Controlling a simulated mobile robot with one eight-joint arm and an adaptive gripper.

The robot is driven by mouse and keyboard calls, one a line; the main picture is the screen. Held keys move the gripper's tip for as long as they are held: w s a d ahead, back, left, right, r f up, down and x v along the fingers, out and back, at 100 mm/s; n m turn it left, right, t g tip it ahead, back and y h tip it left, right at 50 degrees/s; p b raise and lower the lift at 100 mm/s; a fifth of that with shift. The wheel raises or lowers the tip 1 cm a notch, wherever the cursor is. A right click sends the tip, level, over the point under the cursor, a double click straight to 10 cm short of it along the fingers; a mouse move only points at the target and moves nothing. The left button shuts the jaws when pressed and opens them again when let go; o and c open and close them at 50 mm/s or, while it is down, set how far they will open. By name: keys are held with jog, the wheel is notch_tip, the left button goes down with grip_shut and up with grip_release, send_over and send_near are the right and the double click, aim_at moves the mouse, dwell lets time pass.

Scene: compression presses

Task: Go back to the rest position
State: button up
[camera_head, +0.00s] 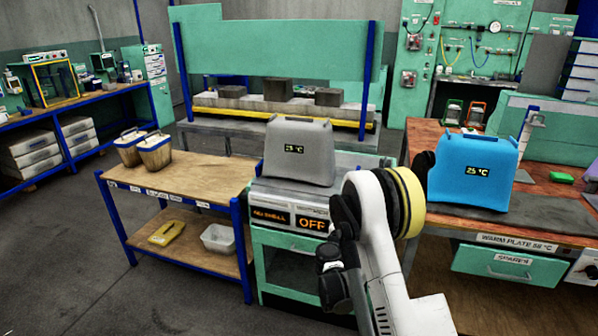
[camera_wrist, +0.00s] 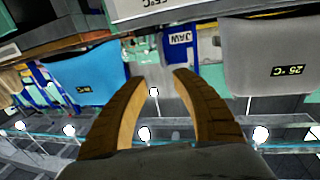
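My gripper (camera_wrist: 157,80) is open in the wrist view. Its two curved dark and tan fingers stand apart with nothing between them. In the head view my white arm, with a yellow ring, rises in front of the work tables, and I cannot make out the fingers there. A grey block-shaped case (camera_head: 300,150) reading 25 °C stands on the press cabinet, left of my arm. In the wrist view the blue case (camera_wrist: 88,75) is left of the fingers and the grey case (camera_wrist: 270,55) right.
A wooden cart (camera_head: 200,180) with two lidded buckets (camera_head: 155,152) stands left. Its lower shelf holds a yellow item and a white tub (camera_head: 218,238). The cabinet's panel (camera_head: 290,217) reads OFF. A green item (camera_head: 562,178) lies on the right bench. Floor is open at front left.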

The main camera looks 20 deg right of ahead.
jog(key=s+a+r+n+g+y, duration=0.2)
jog(key=s+a+r+g+y, duration=0.3)
jog(key=s+r, duration=0.7)
jog(key=s+a+n+y, duration=0.3)
jog(key=s+a, duration=0.6)
jog(key=s, duration=0.3)
jog(key=s+a+n+y, duration=0.4)
jog(key=s+a, duration=0.6)
jog(key=s, duration=0.3)
jog(key=shift+s+f+g+y, duration=0.15)
jog(key=shift+f+g+y, duration=0.25)
